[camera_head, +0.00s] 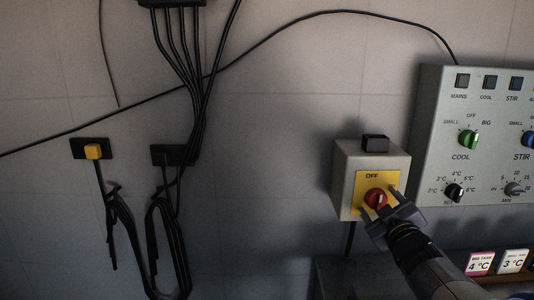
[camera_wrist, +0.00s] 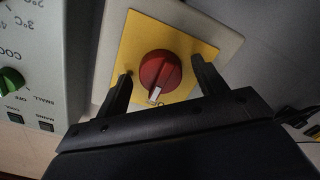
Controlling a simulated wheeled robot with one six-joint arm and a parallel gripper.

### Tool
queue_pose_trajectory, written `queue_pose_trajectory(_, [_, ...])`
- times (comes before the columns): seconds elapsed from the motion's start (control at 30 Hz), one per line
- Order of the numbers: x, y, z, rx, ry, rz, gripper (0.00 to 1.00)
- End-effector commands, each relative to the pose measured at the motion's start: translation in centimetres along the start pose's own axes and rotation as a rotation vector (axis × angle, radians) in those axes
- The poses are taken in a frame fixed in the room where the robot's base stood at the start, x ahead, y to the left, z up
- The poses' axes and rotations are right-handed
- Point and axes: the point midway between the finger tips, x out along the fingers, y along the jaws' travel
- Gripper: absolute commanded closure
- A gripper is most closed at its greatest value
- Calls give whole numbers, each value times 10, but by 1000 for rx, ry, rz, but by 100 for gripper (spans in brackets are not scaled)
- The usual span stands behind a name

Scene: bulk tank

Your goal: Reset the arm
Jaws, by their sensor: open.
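My gripper (camera_head: 380,212) is at the grey switch box on the wall, in front of its yellow plate. In the wrist view my gripper (camera_wrist: 160,88) is open, with one finger on each side of the red rotary knob (camera_wrist: 160,72). I cannot tell whether the fingers touch the knob. The red knob (camera_head: 376,199) also shows in the head view, under an OFF label. My arm reaches in from the lower right.
A grey control panel (camera_head: 432,110) with green, black and blue knobs is to the right of the switch box (camera_head: 345,180). Black cables (camera_head: 160,220) and wall sockets are at the left. The wall between is mostly clear.

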Motion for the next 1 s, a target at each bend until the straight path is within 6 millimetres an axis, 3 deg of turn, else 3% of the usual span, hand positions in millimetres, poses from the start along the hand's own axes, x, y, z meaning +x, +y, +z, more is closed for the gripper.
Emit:
queue_pose_trajectory(0.6, [0,1,-4,563,-2,-1,33])
queue_pose_trajectory(0.83, [0,0,-3,698,-1,0,33])
queue_pose_trajectory(1.0, [-12,-1,0,696,1,3,33])
